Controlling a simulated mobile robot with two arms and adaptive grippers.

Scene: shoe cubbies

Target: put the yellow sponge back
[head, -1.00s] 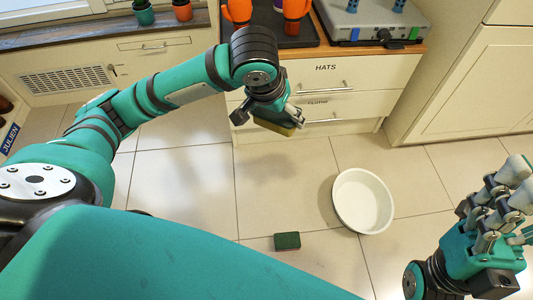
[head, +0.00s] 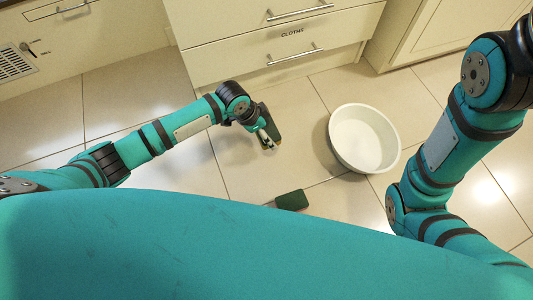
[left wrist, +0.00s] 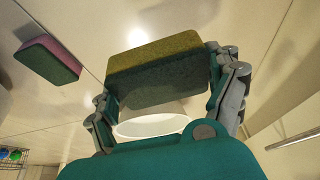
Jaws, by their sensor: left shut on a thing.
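The yellow sponge (left wrist: 155,55), with a dark green scouring side, is held between the fingers of my left gripper (left wrist: 160,78) in the left wrist view. In the head view my left gripper (head: 266,134) is low over the floor, left of the white basin, and shut on the sponge (head: 271,116). There the sponge shows mostly its dark green side. My right arm shows at the right of the head view, but its gripper is out of view.
A white basin (head: 365,138) stands on the tiled floor; its rim shows in the left wrist view (left wrist: 150,124). A second sponge, green and pink (left wrist: 48,58), lies on the floor, and also shows in the head view (head: 291,200). The CLOTHS drawer (head: 290,38) is closed behind.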

